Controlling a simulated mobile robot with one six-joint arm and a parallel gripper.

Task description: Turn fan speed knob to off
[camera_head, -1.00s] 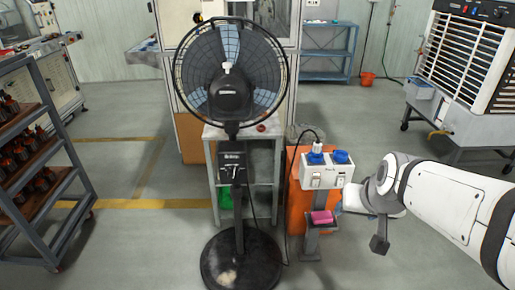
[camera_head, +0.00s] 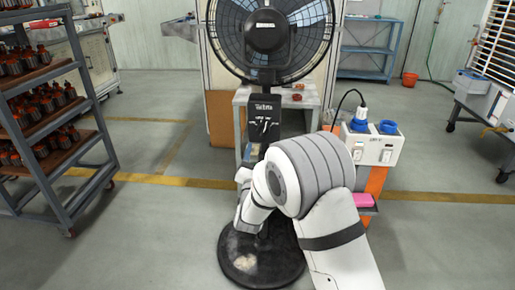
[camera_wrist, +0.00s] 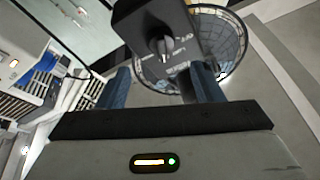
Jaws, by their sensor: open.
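The black pedestal fan (camera_head: 267,30) stands in the middle of the head view, its round base on the floor. Its control box (camera_head: 262,108) is on the pole below the fan head, with the speed knob (camera_head: 264,125) on its front. In the wrist view the dark knob (camera_wrist: 166,46) shows on the box face, with small markings too blurred to read. My gripper (camera_wrist: 160,86) is open and empty, its two blue fingers apart. The knob appears beyond the fingertips, roughly between them, and no contact shows. In the head view my arm covers the lower pole and part of the base.
A white socket box (camera_head: 374,145) with blue plugs stands on an orange stand right of the pole, close to my arm. A small table (camera_head: 243,100) is behind the fan. A shelf rack (camera_head: 60,140) with several brown parts is at left. Floor between rack and fan is clear.

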